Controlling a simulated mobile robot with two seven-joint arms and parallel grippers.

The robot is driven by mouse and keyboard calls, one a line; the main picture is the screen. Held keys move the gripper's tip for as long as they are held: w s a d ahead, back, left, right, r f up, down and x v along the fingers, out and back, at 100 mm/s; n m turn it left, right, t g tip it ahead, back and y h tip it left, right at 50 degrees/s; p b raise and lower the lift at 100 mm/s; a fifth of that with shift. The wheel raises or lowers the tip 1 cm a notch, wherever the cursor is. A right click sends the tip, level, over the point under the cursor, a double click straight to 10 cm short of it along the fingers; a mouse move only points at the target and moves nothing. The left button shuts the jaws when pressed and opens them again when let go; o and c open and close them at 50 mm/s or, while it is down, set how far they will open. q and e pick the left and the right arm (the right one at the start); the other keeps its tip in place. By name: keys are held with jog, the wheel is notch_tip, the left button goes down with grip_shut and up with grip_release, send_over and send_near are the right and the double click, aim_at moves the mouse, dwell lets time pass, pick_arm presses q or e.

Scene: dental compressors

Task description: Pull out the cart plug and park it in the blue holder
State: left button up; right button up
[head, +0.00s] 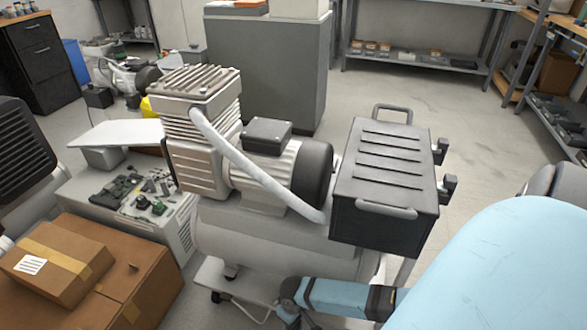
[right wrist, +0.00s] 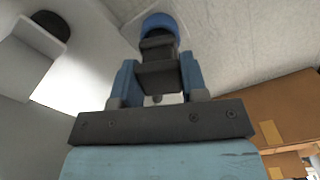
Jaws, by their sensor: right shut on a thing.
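My right gripper (right wrist: 157,66) is shut on a black plug (right wrist: 158,77), seen between its two blue fingers in the right wrist view. A curved blue piece (right wrist: 159,19), which looks like the blue holder, arches around the plug's far end. I cannot tell whether the plug sits inside it or only in front of it. In the head view my light blue right arm reaches in from the right to the bottom, low beside the compressor cart (head: 285,240). The plug and holder cannot be made out there. My left gripper is not in view.
A black ribbed box (head: 385,180) and the compressor motor (head: 265,175) stand above my right forearm. Cardboard boxes (head: 105,270) are at the lower left; cardboard (right wrist: 250,110) also shows close by in the right wrist view. Open floor (head: 440,110) lies behind the cart.

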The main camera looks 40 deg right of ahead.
jog(key=shift+f, duration=0.6)
jog(key=o, duration=0.7)
